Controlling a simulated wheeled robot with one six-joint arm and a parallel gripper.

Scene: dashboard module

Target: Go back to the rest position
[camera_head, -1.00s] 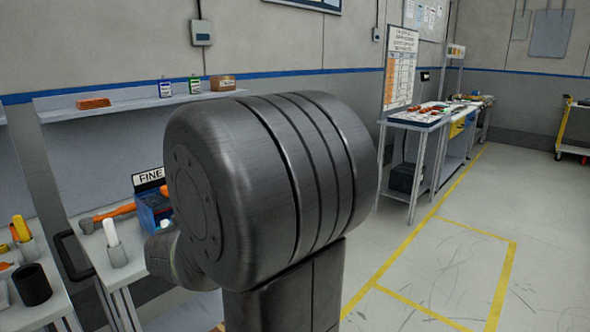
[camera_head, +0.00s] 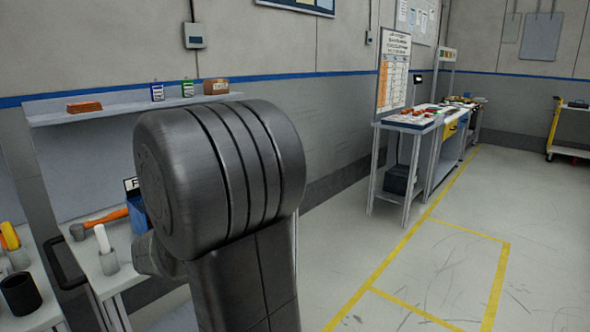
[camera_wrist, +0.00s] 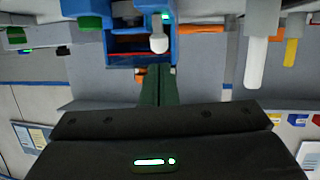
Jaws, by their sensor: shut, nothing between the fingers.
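I cannot tell how far the fingers are from the box. In the head view my dark arm joint fills the middle left and hides my gripper and most of the blue box (camera_head: 137,216).
A bench on the left holds an orange-handled hammer (camera_head: 108,217), a grey cup with a white stick (camera_head: 107,262) and a black cup (camera_head: 20,292). A wall shelf (camera_head: 60,118) stands above. A workbench (camera_head: 411,121) stands farther back.

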